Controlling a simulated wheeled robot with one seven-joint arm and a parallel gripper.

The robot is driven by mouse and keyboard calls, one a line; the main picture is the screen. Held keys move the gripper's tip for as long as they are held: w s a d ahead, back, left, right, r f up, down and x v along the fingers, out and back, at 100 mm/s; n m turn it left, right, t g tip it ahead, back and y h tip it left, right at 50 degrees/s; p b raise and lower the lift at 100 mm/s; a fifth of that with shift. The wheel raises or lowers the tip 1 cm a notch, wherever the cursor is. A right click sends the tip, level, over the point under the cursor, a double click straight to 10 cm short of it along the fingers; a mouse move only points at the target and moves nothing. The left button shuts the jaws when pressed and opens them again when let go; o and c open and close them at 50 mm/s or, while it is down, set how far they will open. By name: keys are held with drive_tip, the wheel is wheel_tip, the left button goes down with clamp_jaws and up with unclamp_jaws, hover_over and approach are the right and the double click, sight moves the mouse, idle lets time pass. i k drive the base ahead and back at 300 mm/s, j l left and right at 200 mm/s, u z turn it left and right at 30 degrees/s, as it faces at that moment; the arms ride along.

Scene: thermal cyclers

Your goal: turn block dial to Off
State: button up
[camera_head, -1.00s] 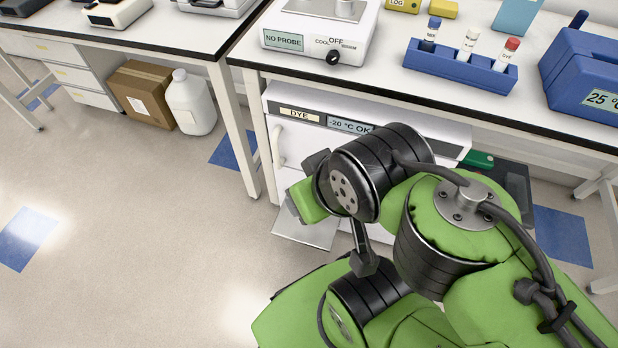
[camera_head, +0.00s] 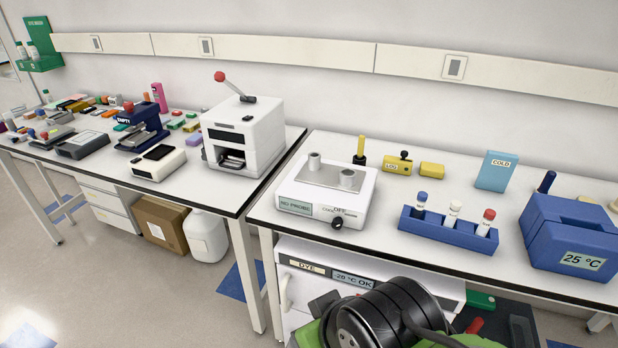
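The block dial (camera_head: 337,223) is a small black knob on the front face of a white block unit (camera_head: 357,217). The lettering OFF is printed just above the dial, with COOL to its left; the pointer is too small to read. A display on the unit reads NO PROBE (camera_head: 294,206). Two light cylinders stand on the unit's grey top plate. My black and green arm (camera_head: 385,318) shows at the bottom edge, below the tabletop and apart from the dial. My gripper's fingers cannot be made out.
A blue tube rack (camera_head: 448,233) with three capped tubes and a blue 25 °C box (camera_head: 572,238) stand right of the unit. A DYE cabinet (camera_head: 362,268) sits under the bench. Clear tabletop lies between unit and rack. A white press with a red-knobbed lever (camera_head: 243,132) stands left.

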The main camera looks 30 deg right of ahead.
sight(337, 223)
drive_tip(key=l+u, duration=0.2)
drive_tip(key=u, duration=0.2)
drive_tip(key=k+l+u, duration=0.1)
drive_tip(key=u, duration=0.3)
drive_tip(key=k+l+u, duration=0.1)
drive_tip(key=l+u, duration=0.3)
drive_tip(key=j, duration=0.1)
